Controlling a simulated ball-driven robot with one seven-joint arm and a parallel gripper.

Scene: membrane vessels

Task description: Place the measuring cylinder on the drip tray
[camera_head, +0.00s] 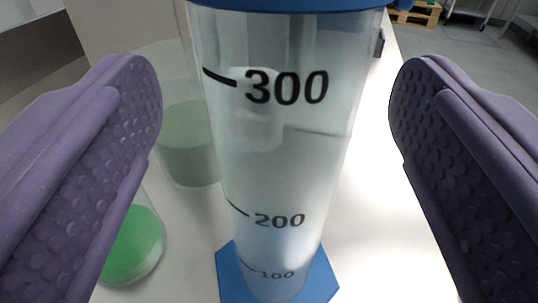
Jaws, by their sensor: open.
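The measuring cylinder (283,150) stands upright on a pale surface, clear-walled with black marks 100, 200 and 300. It has a blue rim at the top and a blue hexagonal base (232,275). My gripper (274,100) is open, with one purple padded finger to the left of the cylinder and one to the right. Gaps show between both fingers and the cylinder wall. I cannot make out the drip tray in this view.
A clear vessel with grey-green liquid (188,150) stands close behind the cylinder on its left. A vessel with bright green contents (135,245) sits at lower left, partly behind the left finger. The pale surface (365,230) is clear to the right. A wooden pallet (418,14) lies on the floor far off.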

